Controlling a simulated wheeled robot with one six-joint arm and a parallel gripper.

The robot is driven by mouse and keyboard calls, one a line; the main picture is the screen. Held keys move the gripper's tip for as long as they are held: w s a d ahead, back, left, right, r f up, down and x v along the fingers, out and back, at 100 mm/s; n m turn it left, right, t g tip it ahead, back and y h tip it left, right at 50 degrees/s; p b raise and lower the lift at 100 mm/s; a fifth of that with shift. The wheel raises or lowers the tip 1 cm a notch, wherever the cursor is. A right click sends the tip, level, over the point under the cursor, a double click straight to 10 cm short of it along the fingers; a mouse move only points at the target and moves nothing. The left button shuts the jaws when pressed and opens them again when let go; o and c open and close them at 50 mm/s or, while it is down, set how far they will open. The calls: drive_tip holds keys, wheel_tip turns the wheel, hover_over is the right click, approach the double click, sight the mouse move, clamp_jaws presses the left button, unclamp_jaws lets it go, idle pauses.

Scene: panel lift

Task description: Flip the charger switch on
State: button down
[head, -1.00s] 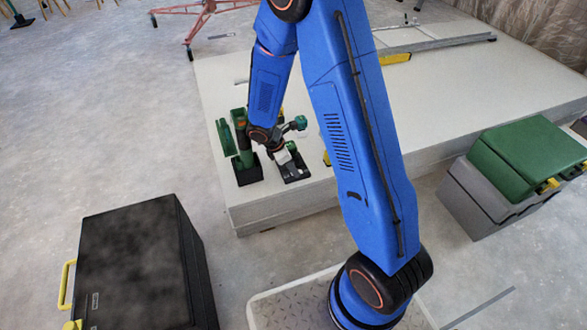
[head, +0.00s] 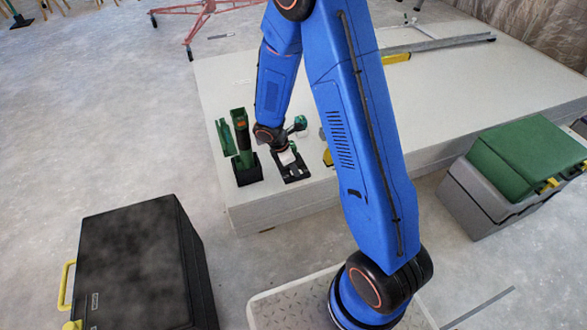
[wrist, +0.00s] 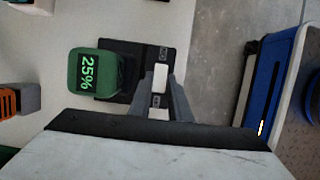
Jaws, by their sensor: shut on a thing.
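A small white switch (wrist: 160,76) is on the charger's right part, with small labels at both ends that are hard to read. My gripper (wrist: 160,82) is shut on the switch, a grey finger on each side of it. In the head view the charger (head: 296,177) is near the slab's front edge, and my gripper (head: 287,156) comes down over it and hides most of it. The switch cannot be made out there.
A green tool (head: 243,160) in a black holder stands just left of the charger. The pale slab (head: 230,85) carries metal bars and a yellow piece (head: 397,58) farther back. A black case (head: 135,265) and a green-lidded box (head: 525,155) stand on the floor.

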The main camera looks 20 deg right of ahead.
drive_tip(key=shift+s+d+y, duration=0.15)
drive_tip(key=shift+d+y, duration=0.2)
drive_tip(key=shift+y, duration=0.75)
drive_tip(key=shift+d+y, duration=0.1)
drive_tip(key=shift+y, duration=0.3)
drive_tip(key=c, duration=1.6)
unclamp_jaws()
drive_tip(key=shift+r, duration=0.1)
drive_tip(key=shift+c, duration=0.2)
wheel_tip(320, 180, up, 17)
drive_tip(key=a, duration=0.1)
drive_tip(key=shift+r, duration=0.15)
